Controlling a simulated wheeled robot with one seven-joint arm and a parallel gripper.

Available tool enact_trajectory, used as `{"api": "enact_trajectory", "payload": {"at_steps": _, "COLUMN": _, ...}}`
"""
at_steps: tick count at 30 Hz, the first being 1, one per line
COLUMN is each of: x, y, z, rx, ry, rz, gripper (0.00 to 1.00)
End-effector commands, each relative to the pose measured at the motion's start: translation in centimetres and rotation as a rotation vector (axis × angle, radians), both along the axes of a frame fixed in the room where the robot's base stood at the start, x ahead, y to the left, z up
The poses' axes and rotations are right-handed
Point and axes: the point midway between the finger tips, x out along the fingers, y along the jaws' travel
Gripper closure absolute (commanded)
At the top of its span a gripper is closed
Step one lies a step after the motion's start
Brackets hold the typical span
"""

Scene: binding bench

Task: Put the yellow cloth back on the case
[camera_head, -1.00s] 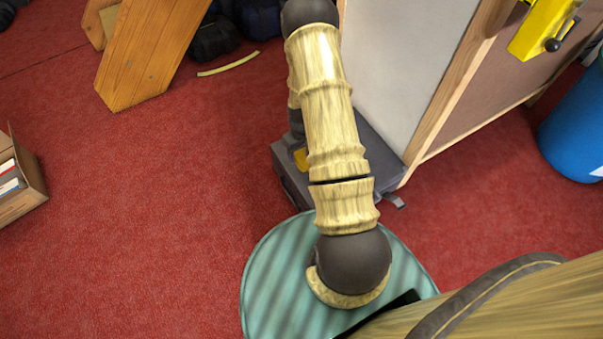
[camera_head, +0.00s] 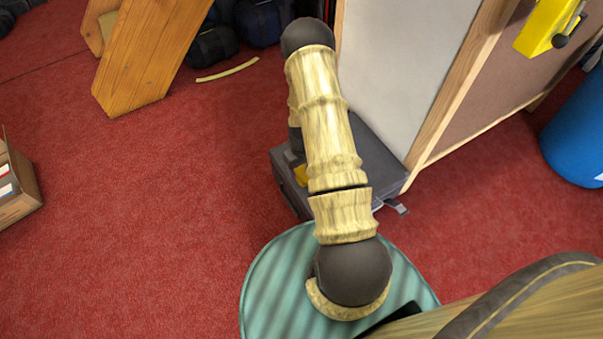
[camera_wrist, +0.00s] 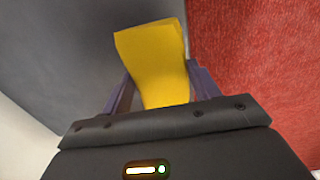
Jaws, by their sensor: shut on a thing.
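The yellow cloth (camera_wrist: 152,62) is between the two purple-grey fingers of my gripper (camera_wrist: 160,88) in the wrist view, and its far end sticks out past them. The gripper is shut on it. In the head view a small yellow patch of the cloth (camera_head: 301,175) shows beside my arm, at the left edge of the dark grey case (camera_head: 378,165). The case lies flat on the floor, and its top also shows in the wrist view (camera_wrist: 60,60). My arm hides part of the case and most of the gripper. I cannot tell whether the cloth touches the case.
A pale panel with a wooden edge (camera_head: 440,110) stands right behind the case. A blue barrel (camera_head: 575,135) is at the right, a wooden stand (camera_head: 145,60) and dark bags (camera_head: 212,40) at the back. A box (camera_head: 18,190) is at the left.

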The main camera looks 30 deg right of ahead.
Motion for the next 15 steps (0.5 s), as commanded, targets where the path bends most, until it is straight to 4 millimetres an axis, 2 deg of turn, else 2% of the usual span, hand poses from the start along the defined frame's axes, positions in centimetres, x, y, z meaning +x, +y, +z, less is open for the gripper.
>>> {"api": "enact_trajectory", "payload": {"at_steps": 1, "x": -0.1, "y": 0.0, "z": -1.6, "rx": 0.001, "ry": 0.003, "rz": 0.000, "gripper": 0.60}}
{"api": "enact_trajectory", "payload": {"at_steps": 5, "x": 0.0, "y": 0.0, "z": -3.3, "rx": 0.000, "ry": 0.001, "rz": 0.001, "gripper": 0.60}}
{"api": "enact_trajectory", "payload": {"at_steps": 15, "x": 0.0, "y": 0.1, "z": -3.5, "rx": 0.000, "ry": 0.000, "rz": 0.001, "gripper": 0.60}}
